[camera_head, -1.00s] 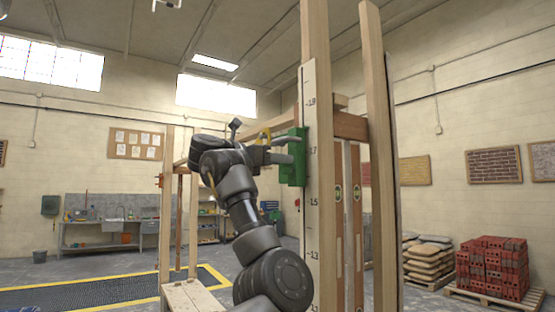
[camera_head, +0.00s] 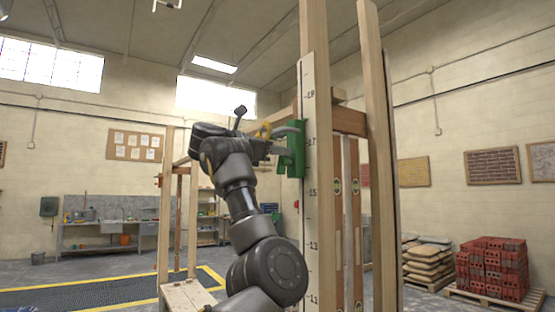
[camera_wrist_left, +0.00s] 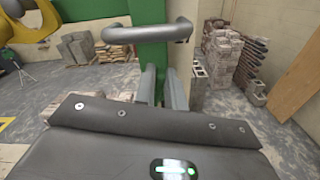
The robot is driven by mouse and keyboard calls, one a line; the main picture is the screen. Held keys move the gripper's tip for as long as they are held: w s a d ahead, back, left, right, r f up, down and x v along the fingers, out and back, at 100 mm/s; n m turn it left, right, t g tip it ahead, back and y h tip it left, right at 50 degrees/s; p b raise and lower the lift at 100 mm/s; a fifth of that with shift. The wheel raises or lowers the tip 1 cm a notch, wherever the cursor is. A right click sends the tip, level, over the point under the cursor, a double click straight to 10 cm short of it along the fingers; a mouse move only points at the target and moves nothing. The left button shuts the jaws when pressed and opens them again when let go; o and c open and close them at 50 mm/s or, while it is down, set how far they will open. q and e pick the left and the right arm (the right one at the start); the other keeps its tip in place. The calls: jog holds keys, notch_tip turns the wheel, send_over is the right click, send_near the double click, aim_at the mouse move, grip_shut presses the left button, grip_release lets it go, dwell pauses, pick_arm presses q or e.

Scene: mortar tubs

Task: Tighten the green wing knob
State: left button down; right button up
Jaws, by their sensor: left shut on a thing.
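A green clamp block (camera_head: 297,150) sits on a white graduated staff (camera_head: 309,215) against a wooden post. A grey bar handle shows above it and is clearer in the left wrist view (camera_wrist_left: 140,33). My left gripper (camera_head: 279,149) reaches the block from the left. In the left wrist view, its two grey fingers (camera_wrist_left: 163,88) stand close together below the bar handle, with a narrow strip of green (camera_wrist_left: 159,85) between them. They are shut on this green part, which I take for the wing knob; its shape is mostly hidden. My right gripper is not in view.
Wooden posts (camera_head: 378,150) stand right of the staff. A brick pallet (camera_head: 492,270) and stacked bags (camera_head: 427,262) stand farther right. Open floor lies left.

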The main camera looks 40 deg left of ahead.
aim_at(282, 159)
pick_arm(q)
jog(key=m+b, duration=0.3)
jog(key=shift+s+d+f+m, duration=0.15)
jog(key=shift+d+f+m, duration=0.2)
jog(key=shift+m, duration=0.05)
jog(key=shift+s+d+f+m+b, duration=0.2)
jog(key=shift+m+b, duration=0.85)
jog(key=shift+m, duration=0.7)
jog(key=shift+w+d+f+m+b, duration=0.15)
jog(key=shift+f+m+b, duration=0.2)
jog(key=shift+m+b, duration=1)
jog(key=shift+s+d+f+m+b, duration=0.2)
jog(key=shift+m+b, duration=0.5)
jog(key=shift+m, duration=1.4)
jog(key=c, duration=1.5)
grip_release()
jog(key=shift+w+a+f+m, duration=0.15)
jog(key=shift+m, duration=0.15)
jog(key=shift+o, duration=0.2)
